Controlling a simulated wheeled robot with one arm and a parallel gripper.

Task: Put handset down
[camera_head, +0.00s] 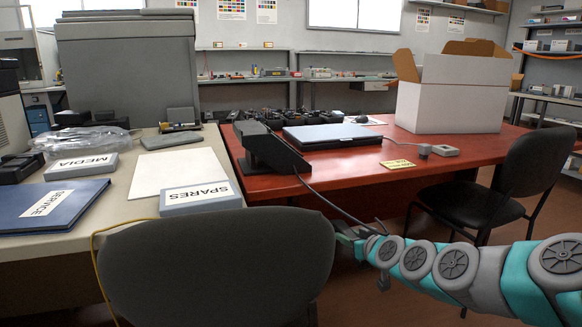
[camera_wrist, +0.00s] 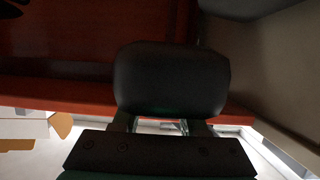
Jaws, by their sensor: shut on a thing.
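In the wrist view, a dark, rounded block that looks like the handset (camera_wrist: 170,80) is between the fingers of my gripper (camera_wrist: 160,124). The gripper is shut on it. In the head view, my gripper (camera_head: 345,234) is low, in front of the red desk's front edge and beside the grey chair back. The handset cannot be made out clearly there. A black wedge-shaped phone base (camera_head: 268,150) stands on the red desk (camera_head: 345,172) near its left front corner. A dark cord runs from the base over the desk edge toward my gripper.
A grey chair back (camera_head: 215,268) stands close in front, left of my gripper. A black chair (camera_head: 500,185) is at the right. A laptop-like grey slab (camera_head: 332,135), a white carton (camera_head: 450,90) and a yellow label (camera_head: 398,164) are on the red desk. Its front middle is clear.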

